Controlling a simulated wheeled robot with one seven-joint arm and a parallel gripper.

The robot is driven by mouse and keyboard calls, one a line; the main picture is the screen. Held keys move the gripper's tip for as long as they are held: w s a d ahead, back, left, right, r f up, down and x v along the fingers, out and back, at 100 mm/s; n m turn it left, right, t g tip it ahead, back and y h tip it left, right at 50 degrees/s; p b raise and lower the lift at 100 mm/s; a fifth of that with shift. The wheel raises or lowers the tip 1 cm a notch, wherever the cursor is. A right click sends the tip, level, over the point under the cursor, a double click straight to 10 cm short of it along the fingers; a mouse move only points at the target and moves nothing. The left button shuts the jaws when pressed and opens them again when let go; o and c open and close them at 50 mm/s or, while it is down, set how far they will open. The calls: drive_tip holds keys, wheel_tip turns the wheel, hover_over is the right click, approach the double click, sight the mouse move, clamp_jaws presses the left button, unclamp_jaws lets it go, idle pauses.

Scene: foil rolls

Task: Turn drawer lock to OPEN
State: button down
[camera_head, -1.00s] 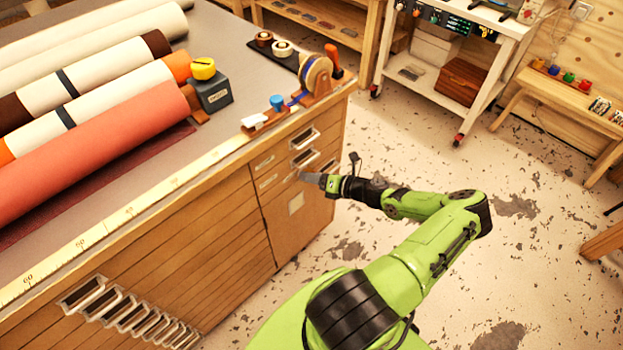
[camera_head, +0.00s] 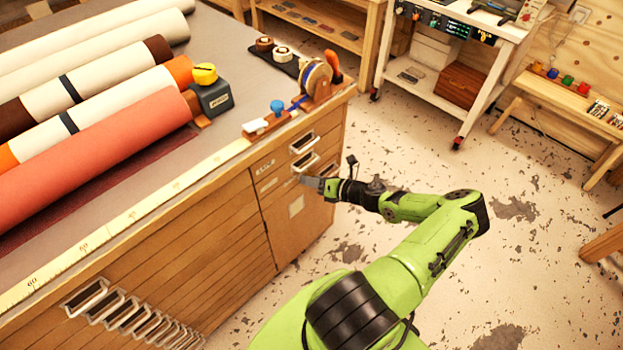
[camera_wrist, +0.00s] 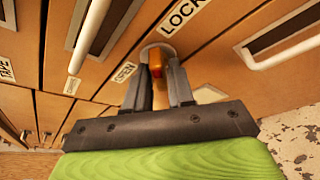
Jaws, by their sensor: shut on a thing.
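The drawer lock (camera_wrist: 160,52) is on the cabinet's wooden front in the wrist view, a round metal plate with an orange-red turning piece. An OPEN label (camera_wrist: 125,71) is at its left and a LOCK label (camera_wrist: 182,17) is above it to the right. My gripper (camera_wrist: 160,82) is shut on the lock's turning piece, one dark finger on each side. The fingers hide part of the piece, so its exact angle is hard to tell. In the head view my gripper (camera_head: 312,182) is at the right part of the cabinet front, and the lock is hidden there.
Metal drawer handles (camera_wrist: 92,30) flank the lock closely. The cabinet top (camera_head: 225,50) carries large rolls (camera_head: 100,160), a tape dispenser (camera_head: 316,78) and a yellow-topped dark box (camera_head: 212,95). Open floor (camera_head: 530,170) lies to the right of the cabinet.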

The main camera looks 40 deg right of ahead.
drive_tip(key=shift+a+n+h+p, duration=0.1)
drive_tip(key=shift+n+h+p, duration=0.7)
drive_tip(key=shift+n+h, duration=0.85)
drive_tip(key=shift+n+h+p, duration=0.85)
drive_tip(key=shift+n+h, duration=0.1)
drive_tip(key=shift+n, duration=1.25)
drive_tip(key=shift+a+n+h+p, duration=0.1)
drive_tip(key=shift+n+h+p, duration=0.7)
drive_tip(key=shift+n+h, duration=0.85)
drive_tip(key=shift+n+y, duration=0.35)
drive_tip(key=shift+n, duration=0.05)
drive_tip(key=c, duration=1.1)
unclamp_jaws()
drive_tip(key=shift+c, duration=0.2)
drive_tip(key=shift+s+d, duration=0.1)
